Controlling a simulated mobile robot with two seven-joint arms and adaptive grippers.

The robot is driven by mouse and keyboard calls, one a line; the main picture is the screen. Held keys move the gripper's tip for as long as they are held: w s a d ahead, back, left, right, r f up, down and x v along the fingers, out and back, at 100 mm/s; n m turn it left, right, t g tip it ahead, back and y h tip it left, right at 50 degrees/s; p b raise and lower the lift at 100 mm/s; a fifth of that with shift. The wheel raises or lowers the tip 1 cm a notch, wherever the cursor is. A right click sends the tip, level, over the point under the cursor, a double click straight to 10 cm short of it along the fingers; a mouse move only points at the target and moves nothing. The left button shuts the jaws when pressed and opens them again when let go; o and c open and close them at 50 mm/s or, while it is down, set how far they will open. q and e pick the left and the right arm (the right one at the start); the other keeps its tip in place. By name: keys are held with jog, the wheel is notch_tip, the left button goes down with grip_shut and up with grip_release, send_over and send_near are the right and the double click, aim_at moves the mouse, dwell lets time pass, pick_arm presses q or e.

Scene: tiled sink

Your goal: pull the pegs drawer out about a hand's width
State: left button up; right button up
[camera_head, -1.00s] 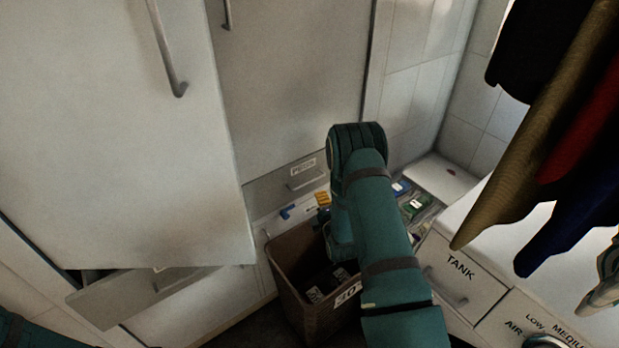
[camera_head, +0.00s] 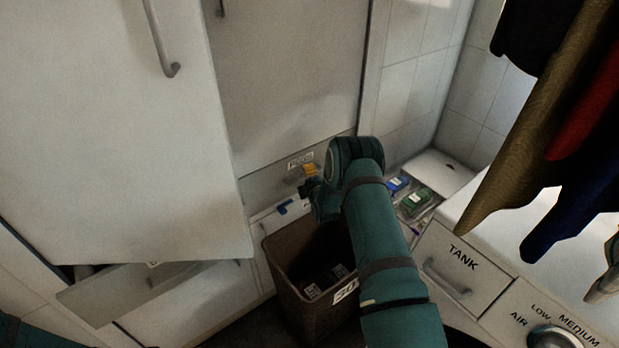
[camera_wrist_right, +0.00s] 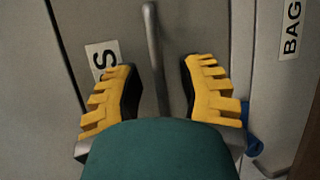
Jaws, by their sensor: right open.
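The pegs drawer (camera_head: 268,184) is the grey front below the tall cabinet door, with a white "PEGS" label (camera_head: 300,160). It looks flush with its surround. My right gripper (camera_head: 309,173) is at its handle, with yellow fingers open. In the right wrist view the handle (camera_wrist_right: 152,45) is a grey bar running between the two open fingers of my right gripper (camera_wrist_right: 163,80), nearer the left finger, with no grip on it. Part of the label (camera_wrist_right: 103,60) shows beside the left finger. My left gripper is out of view.
A brown basket (camera_head: 292,268) stands below the drawer. A large door (camera_head: 120,130) juts out at left, above another pulled-out drawer (camera_head: 120,295). The TANK drawer (camera_head: 455,270) and hanging clothes (camera_head: 560,130) are at right.

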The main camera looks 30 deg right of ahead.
grip_shut()
jog(key=s+d+p, duration=0.1)
jog(key=s+p, duration=0.1)
jog(key=s, duration=0.8)
dwell(0.4)
grip_release()
